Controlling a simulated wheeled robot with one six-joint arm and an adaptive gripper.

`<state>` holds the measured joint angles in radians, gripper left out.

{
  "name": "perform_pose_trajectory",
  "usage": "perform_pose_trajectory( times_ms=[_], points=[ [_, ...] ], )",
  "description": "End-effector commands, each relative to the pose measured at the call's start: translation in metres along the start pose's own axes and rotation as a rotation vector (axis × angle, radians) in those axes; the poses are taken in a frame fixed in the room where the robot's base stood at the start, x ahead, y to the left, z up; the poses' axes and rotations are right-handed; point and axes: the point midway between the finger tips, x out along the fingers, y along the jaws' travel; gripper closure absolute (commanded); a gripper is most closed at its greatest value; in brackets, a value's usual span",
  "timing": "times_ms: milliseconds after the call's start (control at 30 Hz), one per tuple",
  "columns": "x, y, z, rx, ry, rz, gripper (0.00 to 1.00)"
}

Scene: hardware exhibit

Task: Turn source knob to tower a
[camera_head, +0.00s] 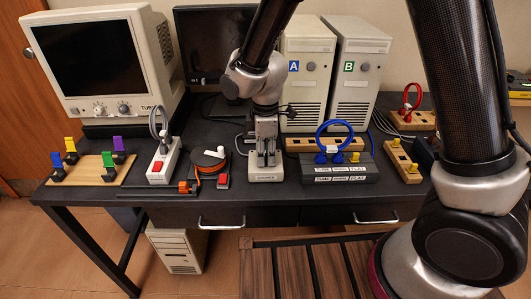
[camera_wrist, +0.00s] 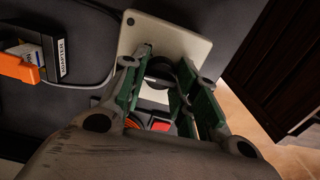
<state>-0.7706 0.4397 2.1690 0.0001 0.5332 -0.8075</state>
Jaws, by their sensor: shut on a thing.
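A small beige source box (camera_head: 266,177) sits near the front edge of the dark bench. In the wrist view the pale face of the box (camera_wrist: 190,32) shows a dark round knob (camera_wrist: 160,68). My gripper (camera_head: 264,155) points down over the box, and its green-lined fingers (camera_wrist: 158,75) are shut on the knob from both sides. The fingers hide part of the knob, and I cannot tell which way it points. Tower A (camera_head: 300,100), with a blue A label, and tower B (camera_head: 352,100), with a green B label, stand upright behind.
A black box with a blue cable loop (camera_head: 340,172) stands right of the source box. An orange-cable reel (camera_head: 210,162) and a white power strip (camera_head: 163,160) stand left. A monitor (camera_head: 100,55) and a board of coloured clips (camera_head: 95,168) are further left.

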Motion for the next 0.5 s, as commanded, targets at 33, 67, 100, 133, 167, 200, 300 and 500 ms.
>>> perform_pose_trajectory(
  times_ms=[33,67,100,133,167,200,300,500],
  points=[
    [-0.0004,0.0003,0.0000,-0.041,0.000,0.001,0.94],
    [-0.0004,0.0003,0.0000,-0.070,0.000,0.001,0.94],
    [-0.0004,0.0004,0.0000,-0.107,0.000,0.001,0.94],
    [-0.0004,0.0004,0.0000,-0.136,0.000,0.001,0.94],
    [-0.0004,0.0004,0.0000,-0.165,0.000,0.001,0.94],
    [-0.0004,0.0004,0.0000,-0.202,0.000,0.001,0.94],
    [-0.0004,0.0004,0.0000,-0.296,0.000,0.001,0.94],
    [-0.0005,0.0005,0.0000,-0.472,0.000,0.001,0.94]
  ],
)
